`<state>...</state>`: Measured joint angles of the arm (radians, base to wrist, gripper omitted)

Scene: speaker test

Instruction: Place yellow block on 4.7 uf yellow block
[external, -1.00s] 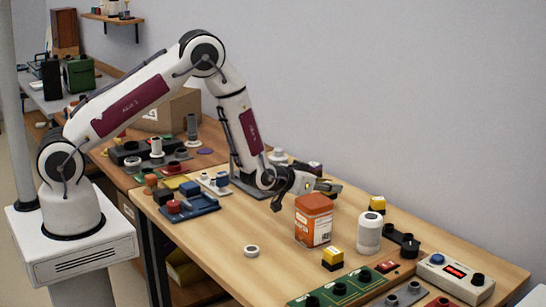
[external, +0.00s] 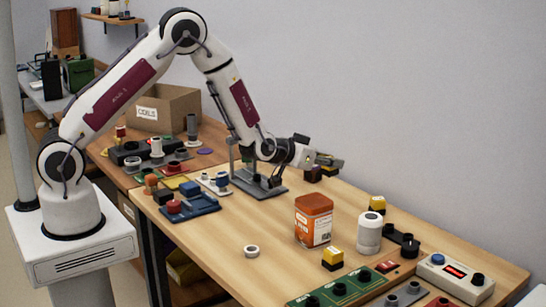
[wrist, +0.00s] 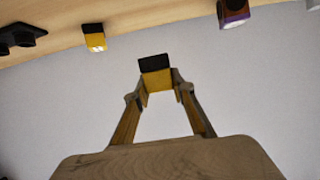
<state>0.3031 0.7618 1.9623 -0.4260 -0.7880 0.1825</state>
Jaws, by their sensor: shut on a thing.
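My gripper (external: 324,161) is raised above the back of the table and points right, toward the wall. In the wrist view its fingers (wrist: 160,85) are shut on a yellow block with a black end (wrist: 156,76). One yellow block with a dark base (external: 332,258) stands near the front. Another yellow block (external: 377,204) stands farther back, behind the white cylinder. A yellow block (wrist: 94,38) also shows on the table in the wrist view, apart from the gripper. The block labels are too small to read, so I cannot tell which is 4.7 uF.
An orange-and-white canister (external: 314,220) and a white cylinder (external: 368,233) stand mid-table. A white ring (external: 251,251) lies left of them. Green boards (external: 340,287) and a grey control box (external: 455,278) line the right end.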

